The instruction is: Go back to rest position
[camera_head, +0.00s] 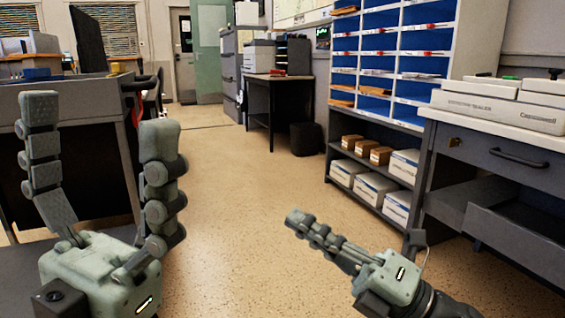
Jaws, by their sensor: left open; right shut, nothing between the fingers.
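My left gripper (98,125) is at the lower left, pointing up, with its two fingers spread wide and nothing between them. It shows in front of a grey desk. My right gripper (292,219) is at the lower middle right, pointing up and to the left over the floor. Its fingers are closed together and hold nothing. Neither gripper visibly touches anything.
A grey desk (85,95) stands at the left. At the right are a blue-backed mail shelf (457,50) and a dark drawer cabinet (500,150) with an open lower drawer (520,235). A black bin (304,139) stands further back. The middle floor (235,170) is clear.

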